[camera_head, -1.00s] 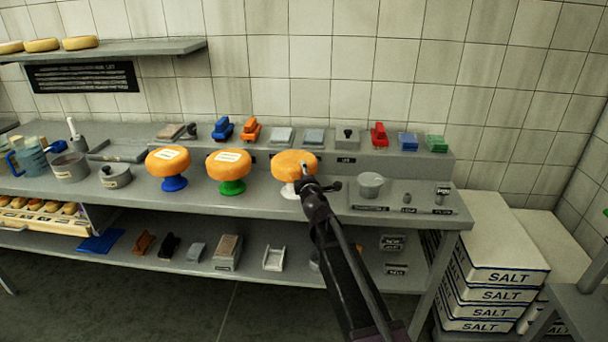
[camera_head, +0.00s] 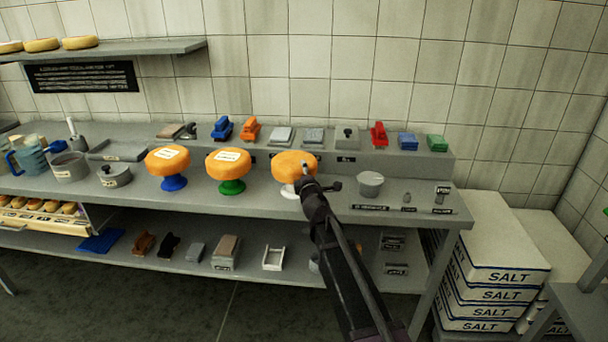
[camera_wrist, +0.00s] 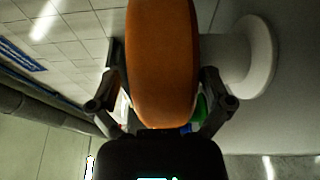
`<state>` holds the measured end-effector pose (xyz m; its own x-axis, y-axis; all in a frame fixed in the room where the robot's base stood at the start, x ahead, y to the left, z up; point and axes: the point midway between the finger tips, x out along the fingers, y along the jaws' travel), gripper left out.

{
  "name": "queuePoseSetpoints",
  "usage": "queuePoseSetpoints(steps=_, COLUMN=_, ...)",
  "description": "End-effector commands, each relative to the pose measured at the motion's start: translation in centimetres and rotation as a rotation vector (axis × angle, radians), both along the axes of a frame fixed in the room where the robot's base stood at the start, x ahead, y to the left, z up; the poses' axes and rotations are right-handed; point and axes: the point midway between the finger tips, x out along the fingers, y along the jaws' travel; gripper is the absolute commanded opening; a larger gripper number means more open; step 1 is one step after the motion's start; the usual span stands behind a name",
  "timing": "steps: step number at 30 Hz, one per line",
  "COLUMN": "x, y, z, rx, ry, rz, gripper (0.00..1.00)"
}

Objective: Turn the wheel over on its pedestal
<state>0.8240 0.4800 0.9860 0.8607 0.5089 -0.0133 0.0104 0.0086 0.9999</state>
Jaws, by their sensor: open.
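The orange cheese wheel (camera_head: 291,172) lies flat on a small white pedestal (camera_head: 290,191) at the right end of a row of three wheels. My gripper (camera_head: 305,182) is at its right front edge in the head view. In the wrist view the wheel (camera_wrist: 160,65) fills the space between the fingers of my gripper (camera_wrist: 162,80), with one finger on each side. The jaws are open, and I cannot tell whether either finger touches it. The pedestal (camera_wrist: 262,55) shows right of the wheel there. Part of the wheel's right edge is hidden by my gripper in the head view.
Two labelled orange wheels stand to the left, on a green pedestal (camera_head: 232,187) and a blue pedestal (camera_head: 174,184). A grey pot (camera_head: 369,185) stands close right of my gripper. A raised ledge (camera_head: 330,153) with several small items runs behind. Salt boxes (camera_head: 495,250) are stacked at right.

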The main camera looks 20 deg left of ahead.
Motion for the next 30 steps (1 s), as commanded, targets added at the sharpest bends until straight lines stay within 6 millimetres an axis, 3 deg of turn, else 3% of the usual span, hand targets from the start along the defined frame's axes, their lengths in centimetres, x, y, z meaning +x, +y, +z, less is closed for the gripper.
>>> queuePoseSetpoints(steps=11, x=-0.9, y=-0.6, z=0.0, rx=-0.002, ry=-0.001, rz=-0.001, gripper=1.00)
queuePoseSetpoints(steps=30, x=-7.7, y=-4.6, z=0.0, rx=0.001, ry=-0.001, rz=0.000, gripper=1.00)
